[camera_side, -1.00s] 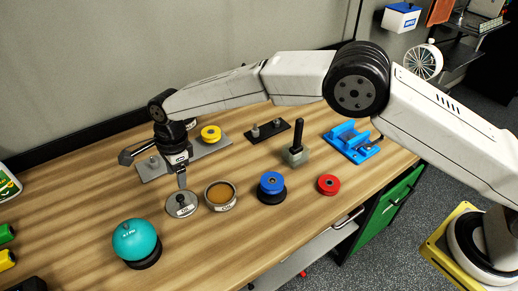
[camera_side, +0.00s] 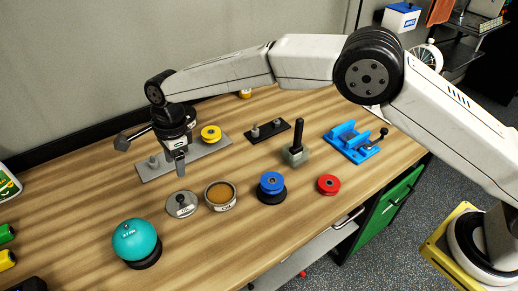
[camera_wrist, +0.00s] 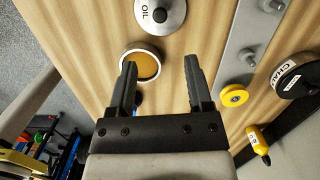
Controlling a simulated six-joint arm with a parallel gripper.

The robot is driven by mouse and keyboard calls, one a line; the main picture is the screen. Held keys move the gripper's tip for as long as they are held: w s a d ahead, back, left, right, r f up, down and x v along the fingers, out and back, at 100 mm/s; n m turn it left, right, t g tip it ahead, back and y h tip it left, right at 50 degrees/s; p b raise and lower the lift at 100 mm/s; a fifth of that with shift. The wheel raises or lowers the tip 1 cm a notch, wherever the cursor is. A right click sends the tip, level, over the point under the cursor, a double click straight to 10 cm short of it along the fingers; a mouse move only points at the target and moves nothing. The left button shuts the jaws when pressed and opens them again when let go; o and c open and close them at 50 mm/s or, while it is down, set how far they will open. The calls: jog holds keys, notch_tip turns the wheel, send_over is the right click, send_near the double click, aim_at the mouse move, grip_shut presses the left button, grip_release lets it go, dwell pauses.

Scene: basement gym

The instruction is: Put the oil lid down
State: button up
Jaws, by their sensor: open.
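The oil lid (camera_side: 181,204) is a round grey metal disc with a small knob and a label. It lies flat on the wooden table, just left of an open round tin (camera_side: 220,195) with amber contents. In the wrist view the lid (camera_wrist: 160,14) is at the top, its label reading OIL, and the tin (camera_wrist: 141,64) is below it. My gripper (camera_side: 181,170) is above the table behind the lid, apart from it. In the wrist view my gripper (camera_wrist: 160,85) has its fingers spread, with nothing between them.
A teal ball (camera_side: 134,240) stands on a black ring at front left. A blue disc (camera_side: 271,182) on a black base and a red disc (camera_side: 328,184) are to the right. A grey plate with pegs (camera_side: 165,167) and a yellow disc (camera_side: 210,133) lie behind.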

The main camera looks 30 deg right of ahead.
jog(key=s+d+r+n+t, duration=0.1)
jog(key=s+d+n, duration=0.15)
jog(key=d, duration=0.55)
jog(key=s+d+r+n, duration=0.1)
jog(key=d+n, duration=0.2)
jog(key=d, duration=0.4)
jog(key=s+d+r+n+t, duration=0.1)
jog(key=s+d+r+n, duration=0.15)
jog(key=d, duration=0.55)
jog(key=s+d+f+n+h, duration=0.1)
jog(key=s+d+f+n, duration=0.1)
jog(key=s+d+n, duration=0.7)
jog(key=s+d, duration=0.3)
jog(key=s, duration=0.5)
jog(key=shift+d+f+t, duration=0.25)
jog(key=shift+f+t, duration=0.05)
jog(key=shift+f, duration=0.05)
